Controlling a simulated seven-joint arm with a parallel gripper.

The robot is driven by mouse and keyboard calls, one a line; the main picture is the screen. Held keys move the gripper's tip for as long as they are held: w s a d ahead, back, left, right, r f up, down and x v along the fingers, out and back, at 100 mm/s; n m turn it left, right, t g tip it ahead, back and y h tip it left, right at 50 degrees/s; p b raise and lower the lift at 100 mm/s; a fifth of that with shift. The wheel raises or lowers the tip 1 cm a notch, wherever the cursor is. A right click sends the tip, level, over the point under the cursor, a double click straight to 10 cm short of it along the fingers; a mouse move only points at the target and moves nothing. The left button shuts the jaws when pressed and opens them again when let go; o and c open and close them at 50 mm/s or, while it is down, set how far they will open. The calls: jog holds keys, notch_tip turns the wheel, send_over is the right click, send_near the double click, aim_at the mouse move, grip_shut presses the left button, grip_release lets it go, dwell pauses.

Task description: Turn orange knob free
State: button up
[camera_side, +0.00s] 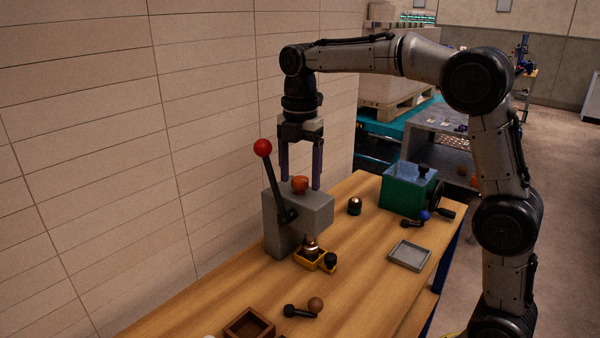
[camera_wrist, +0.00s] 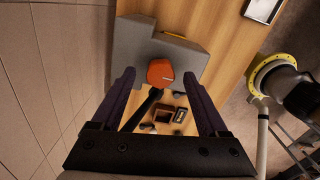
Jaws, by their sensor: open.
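The orange knob (camera_side: 300,184) sits on top of a grey press-like block (camera_side: 312,205) on the wooden bench. In the wrist view the orange knob (camera_wrist: 161,72) shows a light mark on its face, on the grey block (camera_wrist: 140,45). My gripper (camera_side: 301,188) points straight down over the block, with one finger on each side of the knob. In the wrist view my gripper (camera_wrist: 160,75) is open, its purple fingers apart with the knob between and slightly ahead of them. I see gaps between the knob and both fingers.
A lever with a red ball (camera_side: 263,148) rises at the block's left side, close to my gripper. A green box (camera_side: 408,190), a grey tray (camera_side: 409,255) and a wooden box (camera_side: 249,325) stand on the bench. A tiled wall is at left.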

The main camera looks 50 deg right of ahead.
grip_shut()
jog(key=shift+m, duration=0.4)
jog(key=m, duration=1.2)
jog(key=shift+w+m, duration=0.1)
jog(key=shift+m, duration=0.3)
jog(key=shift+d+m, duration=0.1)
jog(key=shift+m, duration=1.9)
